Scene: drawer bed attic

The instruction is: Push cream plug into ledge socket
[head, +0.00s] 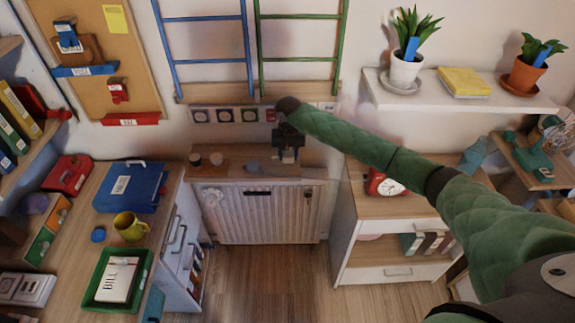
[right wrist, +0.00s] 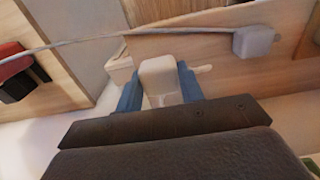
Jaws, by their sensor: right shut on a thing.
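My right gripper (head: 288,155) is at the wooden ledge (head: 225,170) above the white radiator, in front of the wall. In the right wrist view its two blue fingers (right wrist: 160,88) are closed on the cream plug (right wrist: 158,72), one on each side. The plug's far end and what it faces are hidden. In the head view the gripper and arm hide the plug. A row of sockets (head: 225,115) is on a strip on the wall, left of my right gripper. I cannot tell which one is the ledge socket. My left gripper is not in view.
A grey block (right wrist: 255,42) with a pale cord lies on wood near the plug. Brown round items (head: 206,159) stand on the ledge's left. A cabinet with a red clock (head: 384,184) is at right; a desk with a blue binder (head: 131,187) is at left. The floor between is clear.

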